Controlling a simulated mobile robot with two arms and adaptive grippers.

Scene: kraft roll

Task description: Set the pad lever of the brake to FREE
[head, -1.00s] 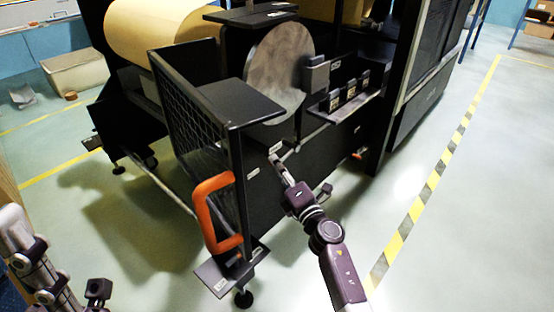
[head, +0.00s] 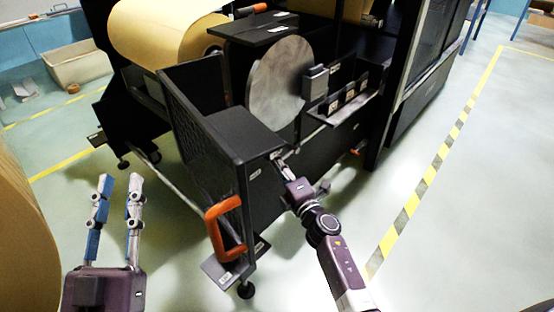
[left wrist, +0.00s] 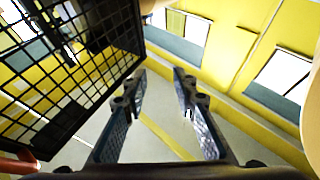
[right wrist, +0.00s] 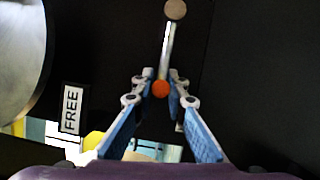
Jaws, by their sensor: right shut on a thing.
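The brake's pad lever (right wrist: 167,48) shows in the right wrist view as a thin pale rod with an orange knob (right wrist: 160,89) and a round tan pivot at its top. My right gripper (right wrist: 160,88) is shut on the lever at the knob. The FREE label (right wrist: 72,109) is left of the lever; no other lever label is readable. In the head view my right gripper (head: 280,160) is at the dark panel below the grey brake disc (head: 280,84), and the lever is too small to tell. My left gripper (head: 120,185) is open and empty, pointing up at the lower left.
A mesh guard (head: 190,125) with an orange handle (head: 225,228) stands between my arms; its mesh is also close on the left in the left wrist view (left wrist: 60,80). A kraft roll (head: 165,38) is behind. Another brown roll (head: 22,240) is at left. Floor at right is clear.

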